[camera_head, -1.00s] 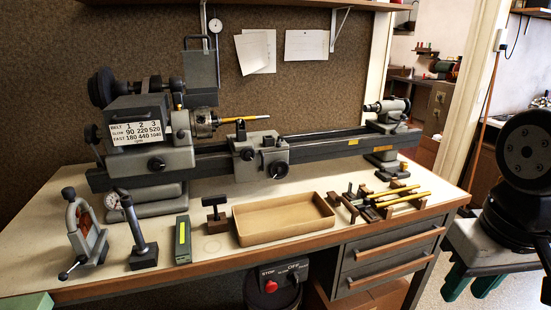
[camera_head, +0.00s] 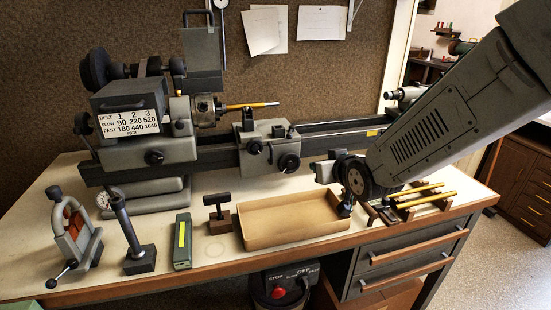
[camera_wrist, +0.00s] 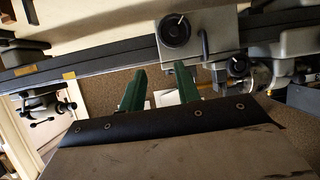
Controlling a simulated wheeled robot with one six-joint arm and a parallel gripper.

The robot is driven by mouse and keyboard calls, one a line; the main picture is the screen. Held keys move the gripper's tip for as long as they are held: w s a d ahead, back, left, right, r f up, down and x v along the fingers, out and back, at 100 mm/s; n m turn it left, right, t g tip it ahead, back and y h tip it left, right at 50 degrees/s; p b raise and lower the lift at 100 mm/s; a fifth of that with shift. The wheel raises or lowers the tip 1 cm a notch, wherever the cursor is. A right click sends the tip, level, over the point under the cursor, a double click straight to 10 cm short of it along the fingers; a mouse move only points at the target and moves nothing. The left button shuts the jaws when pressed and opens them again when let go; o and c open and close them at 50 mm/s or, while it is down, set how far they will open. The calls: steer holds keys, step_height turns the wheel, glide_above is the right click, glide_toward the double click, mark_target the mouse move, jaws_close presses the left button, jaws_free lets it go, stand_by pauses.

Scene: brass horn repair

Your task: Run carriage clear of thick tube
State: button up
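The lathe carriage (camera_head: 268,147), a grey block with a dark handwheel (camera_head: 289,163), sits on the bed below the tube's free end. The yellow brass tube (camera_head: 250,106) sticks out rightward from the chuck (camera_head: 206,110). In the wrist view the scene is turned over: the carriage (camera_wrist: 205,35) and its handwheel (camera_wrist: 174,30) are at upper middle, and part of the tube (camera_wrist: 213,95) shows to the right. My gripper (camera_wrist: 158,76) has two green fingers spread apart with nothing between them. In the head view it is right of the carriage, its fingers not clearly visible.
A shallow tan tray (camera_head: 290,227) lies in front of the lathe. A rack with two yellow tubes (camera_head: 425,200) stands under my arm. The tailstock (camera_head: 402,93) is partly hidden by my arm. A clamp and several tools stand at left.

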mark_target(275, 158)
steer(key=w+a+f+t+y, duration=0.1)
steer(key=w+a, duration=0.2)
steer(key=a, duration=0.1)
steer(key=w+a+f+n+t+y, duration=0.1)
steer(key=w+a+y, duration=0.1)
steer(key=w+a, duration=0.1)
steer(key=w+a+f+t+y, duration=0.1)
steer(key=w+a, duration=0.2)
steer(key=a, duration=0.2)
steer(key=shift+w+a+f+n+t, duration=0.2)
steer(key=shift+w+a+n+t, duration=0.1)
steer(key=shift+n, duration=0.1)
jaws_close()
